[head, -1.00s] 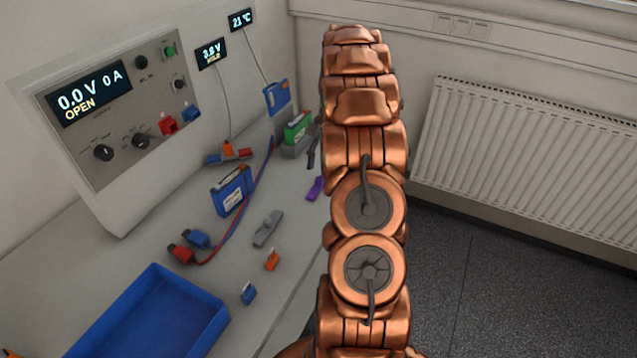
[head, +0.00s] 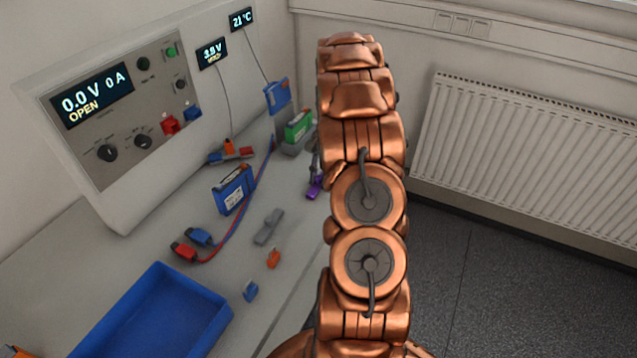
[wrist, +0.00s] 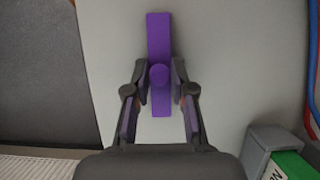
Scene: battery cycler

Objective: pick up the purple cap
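The purple cap (wrist: 159,103) lies on the pale bench top, a flat strip with a round knob on it. In the head view the cap (head: 314,188) is at the right part of the bench, partly covered by my dark gripper finger. In the wrist view my gripper (wrist: 160,78) has one fingertip on each side of the cap, level with the knob. The fingers are partly spread, and narrow gaps appear to separate them from the knob. I cannot tell how high the tips are above the bench.
A grey holder (wrist: 262,140) with a green battery is close to my gripper at lower right in the wrist view. A grey clip (head: 268,227), blue battery (head: 232,190) and blue tray (head: 222,318) are on the bench. The bench edge drops to dark floor near the cap.

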